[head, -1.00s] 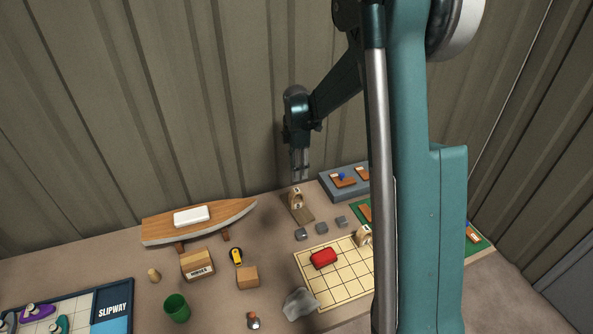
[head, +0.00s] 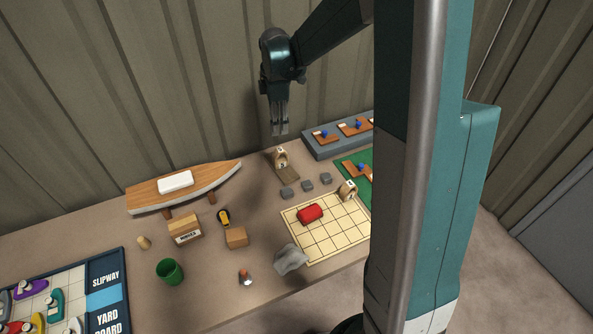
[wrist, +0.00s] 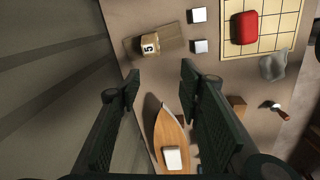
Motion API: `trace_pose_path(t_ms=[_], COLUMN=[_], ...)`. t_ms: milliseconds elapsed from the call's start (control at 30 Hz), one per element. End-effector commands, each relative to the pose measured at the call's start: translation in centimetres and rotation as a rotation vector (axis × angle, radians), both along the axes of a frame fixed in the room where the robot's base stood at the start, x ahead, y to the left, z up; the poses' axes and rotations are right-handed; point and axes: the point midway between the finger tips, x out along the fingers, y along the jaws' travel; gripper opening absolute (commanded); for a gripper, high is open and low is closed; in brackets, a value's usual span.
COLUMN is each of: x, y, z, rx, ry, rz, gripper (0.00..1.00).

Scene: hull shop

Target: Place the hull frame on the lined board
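A pale wooden hull frame (head: 281,159) stands on a small brown wooden plank at the back of the table. In the wrist view the hull frame (wrist: 150,44) shows a "5" on its top. The lined board (head: 323,245) is cream with a dark grid and lies at the right front. A red block (head: 310,213) lies on it, and another pale wooden frame (head: 347,190) stands at its back right edge. My gripper (head: 280,132) hangs above the hull frame, pointing down. In the wrist view its fingers (wrist: 160,80) are apart with nothing between them.
Several small grey blocks (head: 307,184) lie between the plank and the board. A grey lump (head: 290,259) touches or overlaps the board's front left corner. A wooden boat hull (head: 208,189) stands to the left. My arm hides the far right.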

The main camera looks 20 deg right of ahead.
Motion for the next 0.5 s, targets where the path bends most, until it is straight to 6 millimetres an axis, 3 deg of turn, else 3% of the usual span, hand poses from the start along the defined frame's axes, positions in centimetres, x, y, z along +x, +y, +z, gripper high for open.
trace_pose_path(t_ms=[500], x=[-7.4], y=[2.6], z=[7.4], rx=[0.032], ry=[-0.122], rz=[-0.294], gripper=[0.36])
